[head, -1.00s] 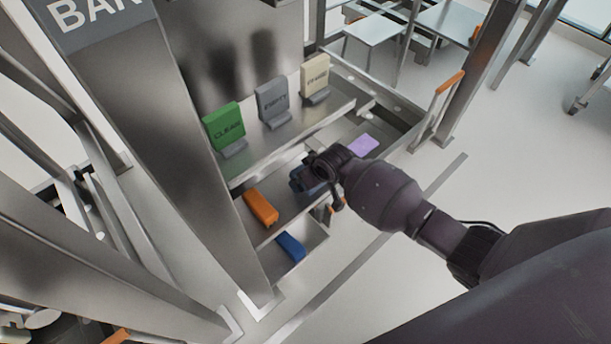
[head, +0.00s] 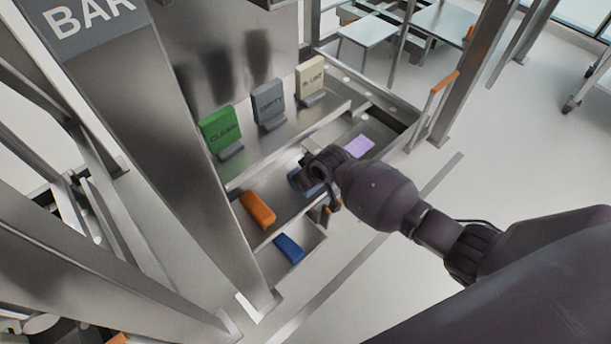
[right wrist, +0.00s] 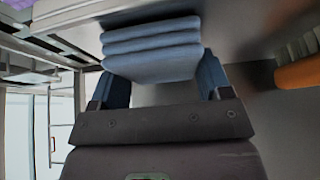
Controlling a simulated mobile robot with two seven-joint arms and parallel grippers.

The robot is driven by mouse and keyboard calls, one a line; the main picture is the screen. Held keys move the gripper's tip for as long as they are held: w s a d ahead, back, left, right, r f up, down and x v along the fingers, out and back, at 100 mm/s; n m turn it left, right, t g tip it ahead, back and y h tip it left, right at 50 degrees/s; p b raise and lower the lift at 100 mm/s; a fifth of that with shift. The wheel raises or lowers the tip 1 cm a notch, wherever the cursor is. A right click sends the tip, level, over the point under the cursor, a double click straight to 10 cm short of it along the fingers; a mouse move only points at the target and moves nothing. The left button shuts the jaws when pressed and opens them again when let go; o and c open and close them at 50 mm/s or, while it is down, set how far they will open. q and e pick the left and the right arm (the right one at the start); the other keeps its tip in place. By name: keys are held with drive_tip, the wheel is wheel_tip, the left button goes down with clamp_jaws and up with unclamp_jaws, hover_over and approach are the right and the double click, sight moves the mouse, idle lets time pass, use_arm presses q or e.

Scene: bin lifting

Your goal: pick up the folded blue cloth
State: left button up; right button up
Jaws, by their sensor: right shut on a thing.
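The folded blue cloth (right wrist: 152,48) shows in the right wrist view as a light-blue stack of several layers. My right gripper (right wrist: 160,75) is shut on it, with one dark-blue finger at each side. In the head view the right gripper (head: 310,180) is over the middle of the shelf tray and hides most of the cloth (head: 295,182). I cannot tell whether the cloth is clear of the surface. My left gripper is not in view.
An orange item (head: 258,209) lies left of the gripper, a dark-blue item (head: 289,248) in a lower compartment, and a purple item (head: 360,146) behind right. Green (head: 219,130), grey (head: 269,106) and cream (head: 310,80) signs stand behind. A steel post (head: 165,140) rises at left.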

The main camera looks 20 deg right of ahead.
drive_tip(key=r+p, duration=0.1)
drive_tip(key=r, duration=0.3)
drive_tip(key=r+p, duration=0.2)
drive_tip(key=r, duration=0.1)
drive_tip(key=shift+w+r, duration=0.2)
drive_tip(key=shift+r, duration=0.15)
use_arm(q)
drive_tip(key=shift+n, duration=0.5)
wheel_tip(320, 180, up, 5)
drive_tip(key=p, duration=0.4)
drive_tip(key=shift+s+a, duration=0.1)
use_arm(e)
drive_tip(key=s+d, duration=0.3)
drive_tip(key=s, duration=0.6)
drive_tip(key=s+d, duration=0.3)
drive_tip(key=s, duration=0.7)
drive_tip(key=shift+d+f, duration=0.35)
drive_tip(key=shift+f, duration=0.05)
